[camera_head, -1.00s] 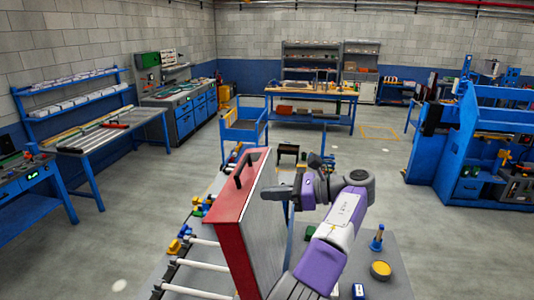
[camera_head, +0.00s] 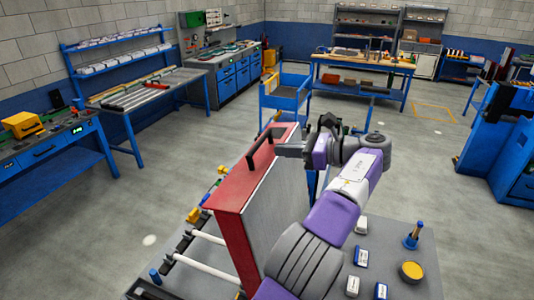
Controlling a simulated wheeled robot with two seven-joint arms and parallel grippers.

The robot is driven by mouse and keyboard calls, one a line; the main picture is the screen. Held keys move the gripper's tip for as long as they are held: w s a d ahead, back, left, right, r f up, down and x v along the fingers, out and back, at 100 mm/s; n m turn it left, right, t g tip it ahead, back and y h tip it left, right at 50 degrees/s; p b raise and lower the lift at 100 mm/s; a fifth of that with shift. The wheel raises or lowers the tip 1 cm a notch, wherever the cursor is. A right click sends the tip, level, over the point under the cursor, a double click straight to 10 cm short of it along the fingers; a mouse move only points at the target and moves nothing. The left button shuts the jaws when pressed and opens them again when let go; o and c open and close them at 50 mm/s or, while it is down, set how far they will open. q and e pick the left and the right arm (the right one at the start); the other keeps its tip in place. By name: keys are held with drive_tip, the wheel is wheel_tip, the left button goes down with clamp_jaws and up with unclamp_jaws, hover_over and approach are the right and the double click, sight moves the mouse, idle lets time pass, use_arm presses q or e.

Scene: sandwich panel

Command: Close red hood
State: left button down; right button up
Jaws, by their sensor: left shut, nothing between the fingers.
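The red hood (camera_head: 235,184) stands raised and steeply tilted, with a black handle (camera_head: 260,146) on its red face. Its grey inner side (camera_head: 262,208) faces right, toward my arm. My left gripper (camera_head: 286,150) is at the hood's upper right edge, just beside the handle. It is shut with nothing held. Its fingertips are small here, and I cannot tell whether they touch the hood. My purple and grey left arm hides part of the hood's inner side and the bench behind. My right gripper is out of view.
White rods (camera_head: 206,267) lie left below the hood. A yellow round piece (camera_head: 412,270), a blue peg (camera_head: 414,234) and several small boxes stand on the grey bench (camera_head: 392,238) to the right. A blue cart (camera_head: 285,98) stands behind. The floor at left is clear.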

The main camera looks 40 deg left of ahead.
sight(256, 148)
use_arm(q)
drive_tip(key=x, duration=0.5)
drive_tip(key=shift+a, duration=0.1)
